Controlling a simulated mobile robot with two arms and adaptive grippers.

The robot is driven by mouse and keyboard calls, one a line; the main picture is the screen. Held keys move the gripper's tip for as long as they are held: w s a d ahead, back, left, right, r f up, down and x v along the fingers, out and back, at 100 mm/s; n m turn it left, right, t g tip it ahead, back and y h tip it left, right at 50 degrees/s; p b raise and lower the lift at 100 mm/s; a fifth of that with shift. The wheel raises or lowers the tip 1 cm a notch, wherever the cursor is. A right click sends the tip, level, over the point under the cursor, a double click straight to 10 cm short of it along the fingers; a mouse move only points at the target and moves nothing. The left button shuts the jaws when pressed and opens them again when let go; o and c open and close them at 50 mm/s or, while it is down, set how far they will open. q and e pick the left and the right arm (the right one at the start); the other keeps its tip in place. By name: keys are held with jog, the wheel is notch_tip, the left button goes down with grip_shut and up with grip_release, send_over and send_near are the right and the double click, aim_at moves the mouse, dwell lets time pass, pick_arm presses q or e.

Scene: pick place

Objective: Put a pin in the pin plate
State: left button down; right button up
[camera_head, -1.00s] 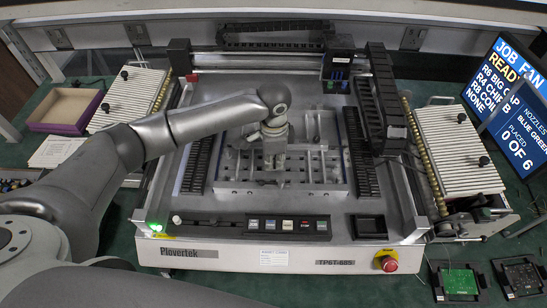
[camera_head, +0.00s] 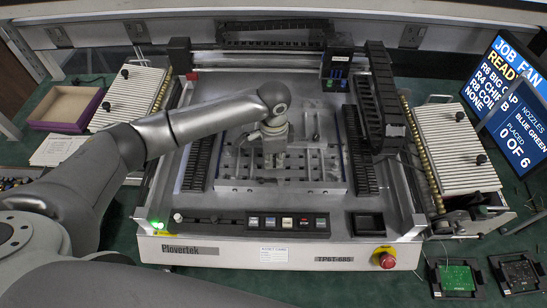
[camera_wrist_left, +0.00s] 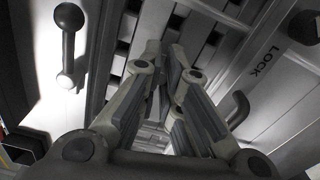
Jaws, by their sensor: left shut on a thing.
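The pin plate (camera_head: 318,180) is a grey metal plate with rows of holes and slots, in the middle of the machine bed. My left gripper (camera_head: 273,163) points down over its middle, slightly left of centre. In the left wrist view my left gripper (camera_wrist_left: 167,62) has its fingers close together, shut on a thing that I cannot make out. The fingers hide the plate right below them, and I cannot tell whether the held thing touches it. A small dark piece (camera_head: 317,137) shows at the plate's right rear. My right gripper is not in view.
Dark slotted racks (camera_head: 361,150) flank the plate. A gantry (camera_head: 270,62) crosses behind, with a black cable chain (camera_head: 385,100) at right. A button panel (camera_head: 287,223) lies in front. In the wrist view, a LOCK label (camera_wrist_left: 265,60) sits near a dark handle (camera_wrist_left: 234,108).

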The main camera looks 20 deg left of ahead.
pick_arm(q)
jog(key=shift+p, duration=0.5)
dwell(0.4)
jog(key=c, duration=1.5)
grip_release()
jog(key=shift+c, duration=0.2)
jog(key=shift+c, duration=0.4)
jog(key=shift+c, duration=1.4)
